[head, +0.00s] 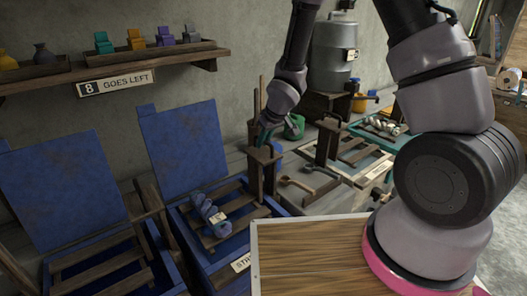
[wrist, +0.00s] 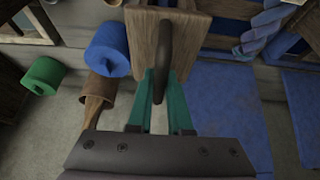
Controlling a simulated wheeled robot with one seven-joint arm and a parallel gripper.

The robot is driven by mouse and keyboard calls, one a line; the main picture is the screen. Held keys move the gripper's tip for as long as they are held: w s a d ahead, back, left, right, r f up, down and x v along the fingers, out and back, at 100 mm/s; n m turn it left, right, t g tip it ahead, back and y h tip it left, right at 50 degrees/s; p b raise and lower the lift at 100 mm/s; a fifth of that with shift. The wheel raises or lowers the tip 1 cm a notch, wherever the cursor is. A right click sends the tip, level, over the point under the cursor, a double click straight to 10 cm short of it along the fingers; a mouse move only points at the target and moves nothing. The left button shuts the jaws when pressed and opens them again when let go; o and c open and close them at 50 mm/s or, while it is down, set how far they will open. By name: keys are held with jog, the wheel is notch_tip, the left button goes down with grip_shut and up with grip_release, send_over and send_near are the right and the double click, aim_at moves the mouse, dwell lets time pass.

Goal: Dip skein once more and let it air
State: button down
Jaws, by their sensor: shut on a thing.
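A blue twisted skein (head: 211,216) with a pale tag lies on the wooden slats of a blue vat (head: 205,262) in the head view. Part of the skein (wrist: 268,22) also shows at the top right of the wrist view. My gripper (wrist: 158,88) has its teal fingers closed on the dark handle (wrist: 165,45) of a wooden board (wrist: 188,30). In the head view my gripper (head: 263,138) is at the upper right of the skein, apart from it. Dye inside the vat cannot be made out.
Another blue vat (head: 105,268) with a raised blue lid (head: 62,190) stands at left. The skein's vat has a raised lid (head: 182,147) behind it. A shelf (head: 110,68) hangs above.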

notch_tip(320, 180, down, 18)
dwell(1.2)
jog(key=shift+s+f, duration=0.15)
jog(key=shift+s, duration=0.1)
dwell(3.4)
jog(key=shift+w+a+r, duration=0.1)
jog(key=shift+w+r, duration=0.05)
jog(key=shift+r, duration=4.5)
jog(key=shift+w+r, duration=0.1)
jog(key=shift+r, duration=4.55)
